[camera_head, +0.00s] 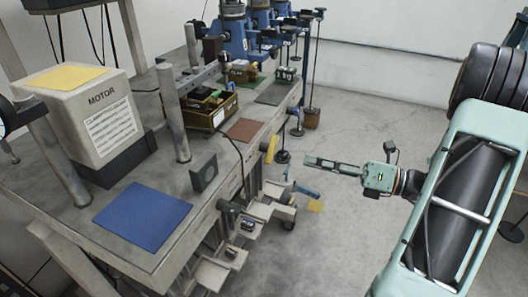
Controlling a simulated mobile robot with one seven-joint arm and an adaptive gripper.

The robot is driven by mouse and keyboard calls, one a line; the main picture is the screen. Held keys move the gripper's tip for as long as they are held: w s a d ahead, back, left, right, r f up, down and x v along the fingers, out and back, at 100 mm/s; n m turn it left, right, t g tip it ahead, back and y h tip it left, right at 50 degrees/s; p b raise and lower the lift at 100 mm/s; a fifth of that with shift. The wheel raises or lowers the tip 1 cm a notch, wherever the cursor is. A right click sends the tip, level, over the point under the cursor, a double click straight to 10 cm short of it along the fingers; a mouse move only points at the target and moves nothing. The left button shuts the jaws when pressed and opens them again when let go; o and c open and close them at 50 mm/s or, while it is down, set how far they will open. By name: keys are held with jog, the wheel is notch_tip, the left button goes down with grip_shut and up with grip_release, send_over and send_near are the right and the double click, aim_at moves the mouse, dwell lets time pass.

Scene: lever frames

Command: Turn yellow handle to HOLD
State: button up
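A small upright yellow piece (270,149), which looks like the yellow handle, is at the right edge of the workbench. No HOLD marking is readable at this size. My gripper (308,163) reaches in from the right over the floor, its long pale green end pointing left toward the bench edge. A visible gap lies between its tip and the yellow piece. Nothing is seen held in it, and I cannot tell whether its fingers are apart. A flat yellow patch (315,206) lies lower, near the floor, beside a blue-teal bar (303,190).
The grey bench (95,245) carries a MOTOR box (92,112), a blue mat (142,216), posts, a wooden tray (208,108) and several blue machines (236,40). Levers and pedals (215,270) jut from its right side.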

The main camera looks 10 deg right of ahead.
aim_at(268, 148)
jog(key=b+x, duration=0.1)
jog(key=x, duration=0.9)
jog(key=shift+w+a+r+b, duration=0.3)
jog(key=shift+r+b, duration=0.05)
jog(key=shift+r, duration=0.05)
jog(key=shift+c, duration=0.4)
grip_shut()
